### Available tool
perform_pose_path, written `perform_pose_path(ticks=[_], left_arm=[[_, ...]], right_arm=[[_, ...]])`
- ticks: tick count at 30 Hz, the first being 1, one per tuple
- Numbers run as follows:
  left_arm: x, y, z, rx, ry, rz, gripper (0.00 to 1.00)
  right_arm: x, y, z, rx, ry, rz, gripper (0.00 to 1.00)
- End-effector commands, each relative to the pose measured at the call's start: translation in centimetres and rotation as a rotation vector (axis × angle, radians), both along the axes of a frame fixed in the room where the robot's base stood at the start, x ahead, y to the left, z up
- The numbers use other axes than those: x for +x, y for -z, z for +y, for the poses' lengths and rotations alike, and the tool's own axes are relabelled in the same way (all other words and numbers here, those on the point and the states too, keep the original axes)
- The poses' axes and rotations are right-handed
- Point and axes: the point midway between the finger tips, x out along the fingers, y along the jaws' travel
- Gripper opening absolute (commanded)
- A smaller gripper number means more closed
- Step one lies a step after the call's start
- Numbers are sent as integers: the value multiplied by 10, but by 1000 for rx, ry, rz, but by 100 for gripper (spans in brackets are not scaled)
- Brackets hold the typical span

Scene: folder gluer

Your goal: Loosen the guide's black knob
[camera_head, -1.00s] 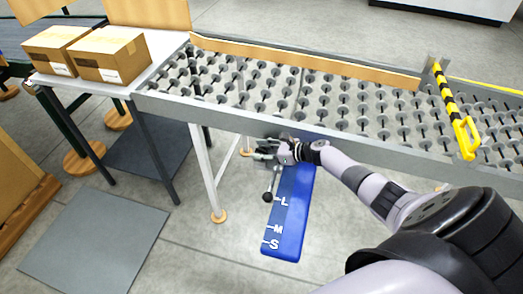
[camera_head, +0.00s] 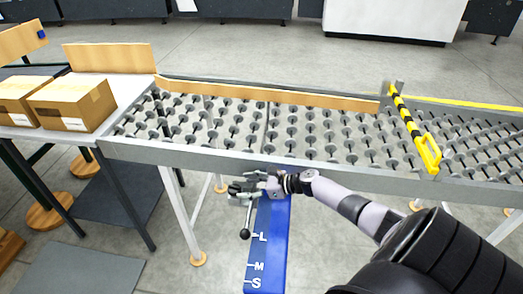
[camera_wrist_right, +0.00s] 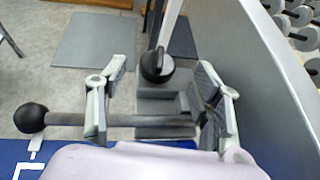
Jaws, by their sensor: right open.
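The guide is a grey block (camera_wrist_right: 163,104) with a round black knob (camera_wrist_right: 157,65) on it, seen in the right wrist view. A grey rod with a black ball end (camera_wrist_right: 30,117) crosses in front of the block; the ball also shows in the head view (camera_head: 245,234). My right gripper (camera_wrist_right: 161,72) is open, its two fingers on either side of the knob with gaps showing; I cannot tell how far their tips are from it in depth. In the head view my right gripper (camera_head: 248,187) is at the upper end of the blue scale plate (camera_head: 268,240), marked L, M, S. My left gripper is out of view.
The roller conveyor's grey side rail (camera_head: 300,170) runs just above and beside my right gripper. A yellow-black bar (camera_head: 405,118) crosses the conveyor at right. Cardboard boxes (camera_head: 70,103) sit on a table at left. Open floor lies below left.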

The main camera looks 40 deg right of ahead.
Motion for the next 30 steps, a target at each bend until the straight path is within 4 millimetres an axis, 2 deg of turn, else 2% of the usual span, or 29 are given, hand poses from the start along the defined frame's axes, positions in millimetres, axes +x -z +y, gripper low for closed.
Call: perform_pose_path(ticks=[3, 10, 16, 30], left_arm=[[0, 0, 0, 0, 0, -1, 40], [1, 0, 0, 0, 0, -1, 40], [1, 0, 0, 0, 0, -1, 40], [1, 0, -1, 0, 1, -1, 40]], right_arm=[[-20, -8, -12, 0, -1, 2, 60], [-44, -20, -26, 1, -1, 2, 60], [-51, -25, -30, 1, -2, 0, 60], [-50, -25, -30, 1, -1, -1, 60]])
